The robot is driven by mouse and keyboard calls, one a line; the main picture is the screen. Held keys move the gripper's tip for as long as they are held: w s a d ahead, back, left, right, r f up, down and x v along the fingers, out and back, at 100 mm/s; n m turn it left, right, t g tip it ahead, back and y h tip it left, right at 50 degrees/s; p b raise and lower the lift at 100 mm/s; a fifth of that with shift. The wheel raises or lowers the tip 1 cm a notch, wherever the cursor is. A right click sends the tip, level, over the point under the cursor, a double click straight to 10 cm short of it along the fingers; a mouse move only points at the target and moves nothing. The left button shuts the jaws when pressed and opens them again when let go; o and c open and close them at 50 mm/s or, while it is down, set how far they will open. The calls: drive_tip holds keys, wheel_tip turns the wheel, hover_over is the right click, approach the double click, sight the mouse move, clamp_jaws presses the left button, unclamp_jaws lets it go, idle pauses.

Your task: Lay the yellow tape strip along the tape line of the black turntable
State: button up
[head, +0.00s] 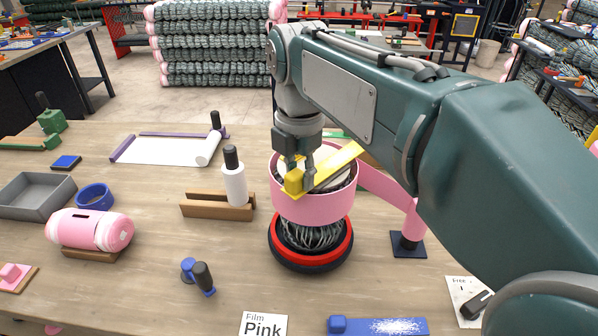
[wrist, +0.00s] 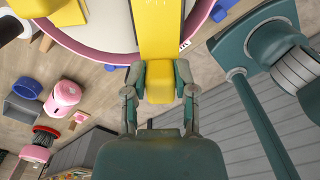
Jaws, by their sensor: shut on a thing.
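My gripper (head: 300,176) is shut on the yellow block at the near end of the yellow tape strip (head: 335,165). The strip slants up and right, above or across the top of a pink-wrapped wire roll. In the wrist view the strip (wrist: 158,35) runs away from my gripper (wrist: 158,84), over the roll's pink rim. I cannot tell whether it touches the roll. The black turntable (head: 311,266) with a red ring is under the roll. No tape line can be made out on it.
Pink film (head: 385,190) stretches from the roll (head: 312,207) to a post on the right. A white bottle with a black cap (head: 234,180) and a wooden holder (head: 205,208) stand close on the left. A blue-handled tool (head: 198,275) lies front left. Bare table shows between them.

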drive_tip(key=shift+f, duration=0.25)
idle(0.3)
idle(0.4)
drive_tip(key=o, duration=1)
wheel_tip(320, 180, up, 12)
drive_tip(key=shift+a+f, duration=0.1)
